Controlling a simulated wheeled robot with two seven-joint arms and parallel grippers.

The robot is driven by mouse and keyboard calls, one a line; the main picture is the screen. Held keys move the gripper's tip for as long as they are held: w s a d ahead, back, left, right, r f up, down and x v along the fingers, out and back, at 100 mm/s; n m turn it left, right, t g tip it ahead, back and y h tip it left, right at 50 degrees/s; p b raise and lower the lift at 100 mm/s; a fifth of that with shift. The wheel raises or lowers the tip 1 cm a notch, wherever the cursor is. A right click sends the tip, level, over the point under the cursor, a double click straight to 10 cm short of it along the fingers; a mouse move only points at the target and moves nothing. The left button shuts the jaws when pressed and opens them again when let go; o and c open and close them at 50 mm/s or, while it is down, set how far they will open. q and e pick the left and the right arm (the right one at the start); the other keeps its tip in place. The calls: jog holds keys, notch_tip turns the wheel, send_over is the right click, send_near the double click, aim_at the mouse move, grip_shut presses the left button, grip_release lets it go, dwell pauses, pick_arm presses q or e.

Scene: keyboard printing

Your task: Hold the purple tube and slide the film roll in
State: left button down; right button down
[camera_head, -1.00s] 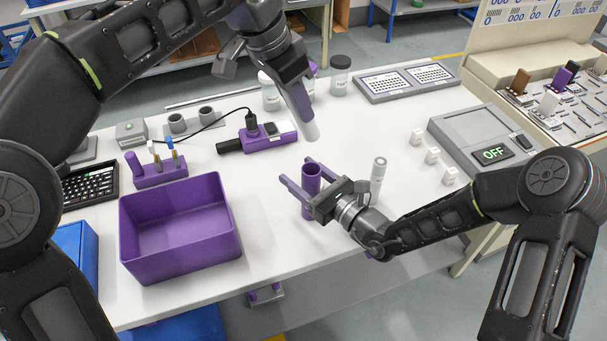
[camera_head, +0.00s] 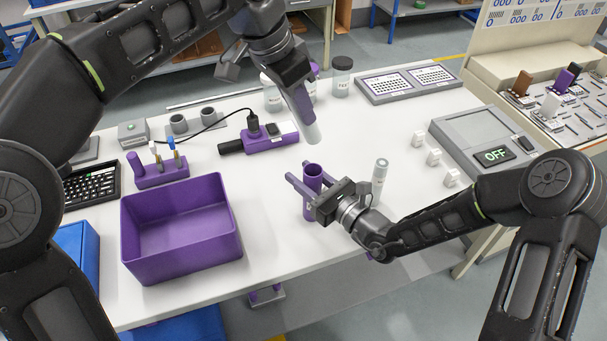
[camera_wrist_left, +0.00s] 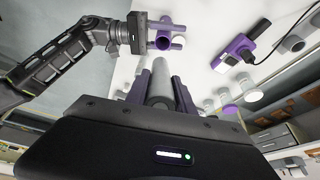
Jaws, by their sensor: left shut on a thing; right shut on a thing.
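The purple tube (camera_head: 311,178) stands upright with its open top facing up. My right gripper (camera_head: 304,193) is shut on its side. The whitish film roll (camera_head: 313,132) is in my left gripper (camera_head: 302,103), which is shut on its upper part. The roll hangs tilted, above and apart from the tube. In the left wrist view the film roll (camera_wrist_left: 160,85) points from between my left fingers toward the purple tube (camera_wrist_left: 163,41), with a gap between them. The tube's lower end is partly hidden by my right gripper.
A white roll-like cylinder (camera_head: 379,170) stands just right of the tube. A large purple bin (camera_head: 181,268) sits at the left. A purple device with a cable (camera_head: 262,141) lies behind. Small white blocks (camera_head: 434,157) stand at the right, near the panel reading OFF (camera_head: 495,155).

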pick_arm(q)
notch_tip(320, 180, down, 9)
jog(key=shift+f, duration=0.2)
jog(key=c, duration=1.5)
grip_release()
jog(key=shift+f, duration=0.25)
jog(key=shift+c, duration=0.2)
jog(key=o, duration=0.5)
jog(key=shift+o, duration=0.2)
jog(key=shift+r, duration=0.1)
jog(key=v, duration=1.2)
